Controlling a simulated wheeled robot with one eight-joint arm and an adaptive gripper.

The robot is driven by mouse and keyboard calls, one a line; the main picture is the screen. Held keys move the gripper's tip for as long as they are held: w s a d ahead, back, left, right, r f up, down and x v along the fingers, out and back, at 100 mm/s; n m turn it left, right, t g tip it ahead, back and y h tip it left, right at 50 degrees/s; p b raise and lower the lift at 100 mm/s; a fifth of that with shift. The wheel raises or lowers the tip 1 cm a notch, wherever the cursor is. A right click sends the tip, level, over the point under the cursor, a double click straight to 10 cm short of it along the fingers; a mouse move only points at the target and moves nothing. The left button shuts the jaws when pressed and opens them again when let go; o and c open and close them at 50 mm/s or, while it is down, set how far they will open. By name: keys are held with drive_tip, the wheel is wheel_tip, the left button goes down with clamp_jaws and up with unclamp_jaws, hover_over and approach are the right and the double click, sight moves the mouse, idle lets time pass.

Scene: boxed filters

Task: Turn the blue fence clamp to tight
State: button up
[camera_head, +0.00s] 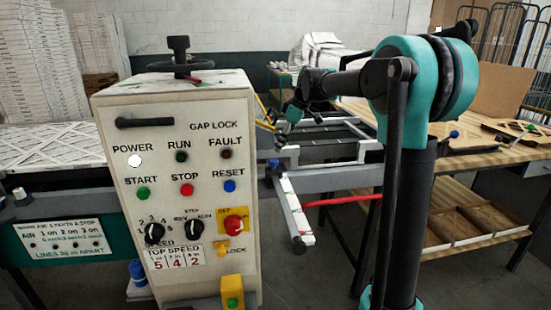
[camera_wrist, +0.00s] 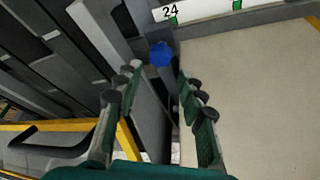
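The blue fence clamp shows as a small blue knob (camera_wrist: 160,53) in the wrist view, beyond my fingertips near the top middle. It sits beside a grey bar, just below a white scale marked 24. In the head view a small blue knob (camera_head: 273,163) shows at the rail just right of the control box, below my gripper (camera_head: 284,128). It looks like the same clamp. In the wrist view my gripper (camera_wrist: 157,98) is open, its green fingers wide apart with nothing between them. The fingers are apart from the knob. Whether the clamp is tight cannot be told.
The control box (camera_head: 180,190) with a handwheel on top stands close at left. A white bar (camera_head: 295,208) juts toward the camera below the rail. A wooden table (camera_head: 480,158) stands at right with another blue knob. In the wrist view a yellow bar crosses lower left.

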sight(274, 160)
drive_tip(key=x, duration=0.7)
drive_tip(key=shift+c, duration=0.3)
drive_tip(key=c, duration=0.8)
